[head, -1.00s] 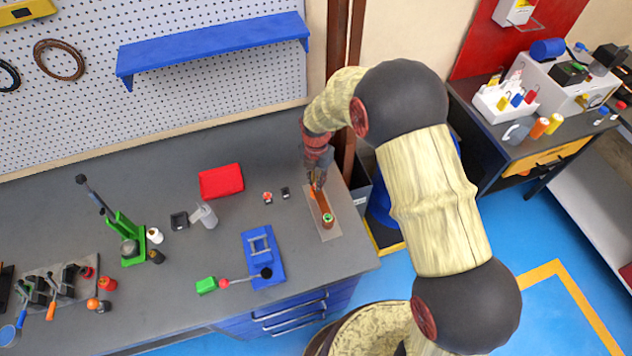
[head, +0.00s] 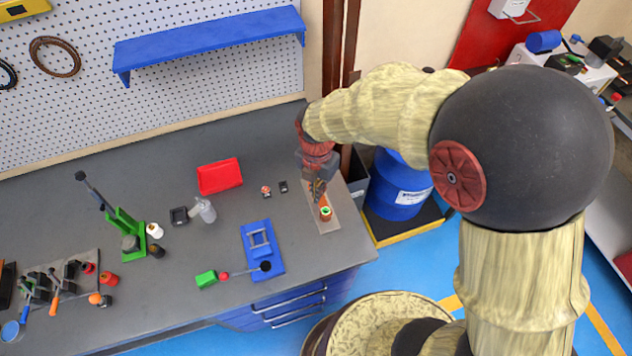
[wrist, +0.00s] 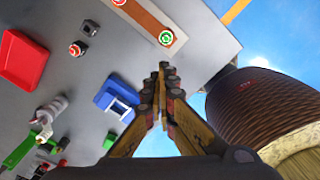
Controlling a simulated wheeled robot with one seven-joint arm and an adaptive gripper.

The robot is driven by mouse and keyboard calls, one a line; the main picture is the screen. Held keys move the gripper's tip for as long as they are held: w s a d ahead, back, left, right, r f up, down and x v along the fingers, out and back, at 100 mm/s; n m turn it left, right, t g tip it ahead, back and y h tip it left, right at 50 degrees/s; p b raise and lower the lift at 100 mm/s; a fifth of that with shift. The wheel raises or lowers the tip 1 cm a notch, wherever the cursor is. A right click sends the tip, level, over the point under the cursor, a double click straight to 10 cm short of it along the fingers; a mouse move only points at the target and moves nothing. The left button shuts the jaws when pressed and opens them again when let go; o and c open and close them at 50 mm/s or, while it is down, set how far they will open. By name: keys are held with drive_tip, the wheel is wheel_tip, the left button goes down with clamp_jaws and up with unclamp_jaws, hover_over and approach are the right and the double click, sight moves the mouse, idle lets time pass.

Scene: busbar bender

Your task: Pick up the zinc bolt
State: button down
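I cannot make out the zinc bolt for certain. My gripper (head: 318,196) is above the grey plate (head: 328,224) at the bench's right end, partly hiding the copper-coloured bar there. In the wrist view my gripper (wrist: 166,66) has its fingertips together, with nothing visible between them. The bar (wrist: 143,18) bears a green-ringed end (wrist: 165,37).
A red tray (head: 219,176) and a blue fixture (head: 262,250) are left of my gripper. A green press (head: 126,232) stands further left. A blue drum (head: 400,185) stands beyond the bench's right edge. Bare bench lies around the small blocks.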

drive_tip(key=shift+s+r, duration=0.1)
drive_tip(key=shift+s, duration=0.2)
drive_tip(key=c, duration=2.3)
unclamp_jaws()
drive_tip(key=o, duration=1.8)
drive_tip(key=shift+r, duration=0.1)
wheel_tip(320, 180, up, 12)
drive_tip(key=shift+f, duration=0.1)
